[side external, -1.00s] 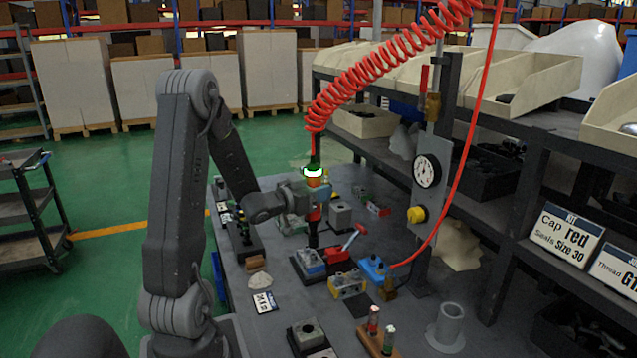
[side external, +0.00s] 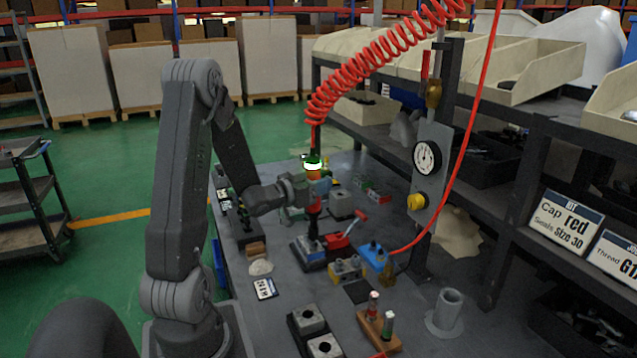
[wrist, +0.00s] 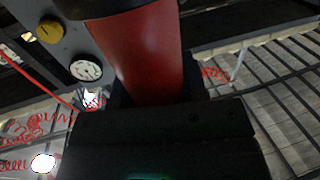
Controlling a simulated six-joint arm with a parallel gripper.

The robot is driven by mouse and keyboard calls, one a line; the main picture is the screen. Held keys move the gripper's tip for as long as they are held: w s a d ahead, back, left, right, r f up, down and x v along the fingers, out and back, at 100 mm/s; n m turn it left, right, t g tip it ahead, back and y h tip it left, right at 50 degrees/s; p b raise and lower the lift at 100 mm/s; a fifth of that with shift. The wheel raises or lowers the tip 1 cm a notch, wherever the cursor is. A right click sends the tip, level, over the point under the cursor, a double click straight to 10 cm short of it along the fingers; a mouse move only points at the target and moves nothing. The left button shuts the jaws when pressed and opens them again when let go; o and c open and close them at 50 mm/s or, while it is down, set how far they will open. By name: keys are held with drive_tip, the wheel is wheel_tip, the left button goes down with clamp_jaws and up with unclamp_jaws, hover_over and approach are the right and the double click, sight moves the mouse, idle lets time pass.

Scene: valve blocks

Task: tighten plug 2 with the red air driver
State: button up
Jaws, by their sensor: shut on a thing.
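My gripper (side external: 300,193) is shut on the red air driver (side external: 315,187), which hangs upright from a red coiled hose. A lit white-green ring (side external: 314,167) shows near its top. In the wrist view the driver's red body (wrist: 152,55) fills the middle. The plug under the tip is hidden, and I cannot read any plug number.
A red block with a red-handled lever (side external: 341,238) stands close right of the valve block. A yellow block (side external: 345,270) and a blue box (side external: 374,257) are in front. A gauge panel (side external: 428,165) stands to the right. The coiled hose (side external: 365,75) hangs overhead.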

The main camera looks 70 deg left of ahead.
sight(318, 165)
drive_tip(key=shift+f, duration=1.7)
idle(3.6)
drive_tip(key=shift+r, duration=0.15)
drive_tip(key=shift+r, duration=3.9)
